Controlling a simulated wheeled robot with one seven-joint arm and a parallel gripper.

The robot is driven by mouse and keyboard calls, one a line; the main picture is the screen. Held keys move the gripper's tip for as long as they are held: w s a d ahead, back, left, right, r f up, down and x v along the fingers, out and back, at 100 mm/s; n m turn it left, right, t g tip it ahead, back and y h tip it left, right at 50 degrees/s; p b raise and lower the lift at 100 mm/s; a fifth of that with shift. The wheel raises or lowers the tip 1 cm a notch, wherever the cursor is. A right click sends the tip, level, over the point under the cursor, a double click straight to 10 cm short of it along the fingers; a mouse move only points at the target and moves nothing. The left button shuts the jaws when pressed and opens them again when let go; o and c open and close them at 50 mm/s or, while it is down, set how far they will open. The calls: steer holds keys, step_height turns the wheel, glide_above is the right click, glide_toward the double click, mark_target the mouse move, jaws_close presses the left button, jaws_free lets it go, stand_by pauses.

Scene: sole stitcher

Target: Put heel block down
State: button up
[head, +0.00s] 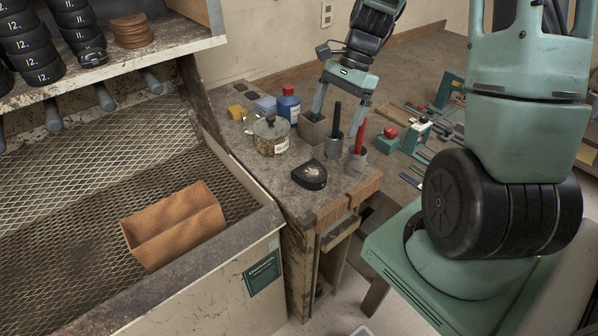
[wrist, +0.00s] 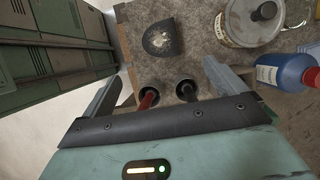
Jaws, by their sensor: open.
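A dark D-shaped block (head: 309,175) with a pale worn patch, which looks like the heel block, lies flat on the small grey bench top near its front edge. It also shows in the wrist view (wrist: 162,38), beyond the fingertips. My gripper (head: 340,112) is open, above the back part of the bench, apart from the block. In the wrist view, nothing is held between its fingers (wrist: 165,75). The red and black handles standing in holders appear between the fingers there.
A brown open block (head: 174,224) sits in the mesh tray at left. Some bench top around the D-shaped block is clear.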

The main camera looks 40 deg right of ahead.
steer(key=p, duration=0.2)
glide_above(314, 172)
steer(key=d, duration=0.2)
step_height(314, 172, down, 9)
steer(key=shift+w+f, duration=0.1)
steer(key=shift+w, duration=0.05)
steer(key=shift+p+x, duration=1.05)
steer(key=shift+x, duration=1.6)
steer(key=shift+d, duration=0.2)
steer(key=c, duration=1.3)
steer(key=shift+o, duration=0.2)
